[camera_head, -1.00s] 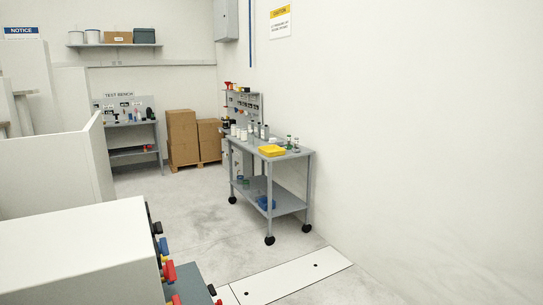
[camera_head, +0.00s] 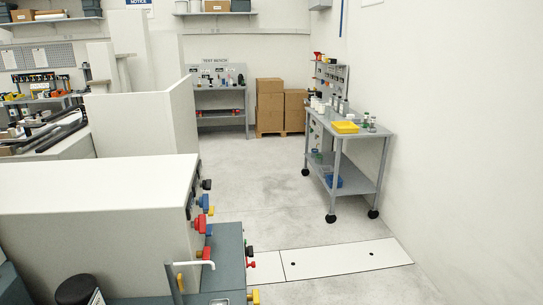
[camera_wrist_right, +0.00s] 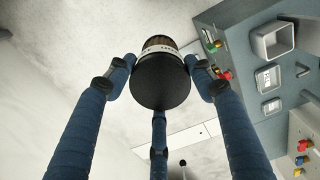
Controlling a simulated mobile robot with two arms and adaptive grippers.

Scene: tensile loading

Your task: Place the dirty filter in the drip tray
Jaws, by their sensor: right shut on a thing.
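In the right wrist view, my right gripper (camera_wrist_right: 160,78) is shut on the dirty filter (camera_wrist_right: 160,82), a cylinder with a black end, a white lettered band and a brownish body. Its blue fingers press on it from the sides, and it is held above the floor. A black-topped cylinder with a white label (camera_head: 75,290) at the lower left of the head view may be the same filter. A shallow yellow tray (camera_head: 345,128) sits on the cart top; I cannot tell whether it is the drip tray. My left gripper is out of view.
A grey wheeled cart (camera_head: 374,142) with bottles stands by the right wall. A machine cabinet (camera_head: 95,225) with coloured knobs fills the lower left. A test bench (camera_head: 220,118) and cardboard boxes (camera_head: 270,105) stand at the back. The middle floor (camera_head: 245,180) is clear.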

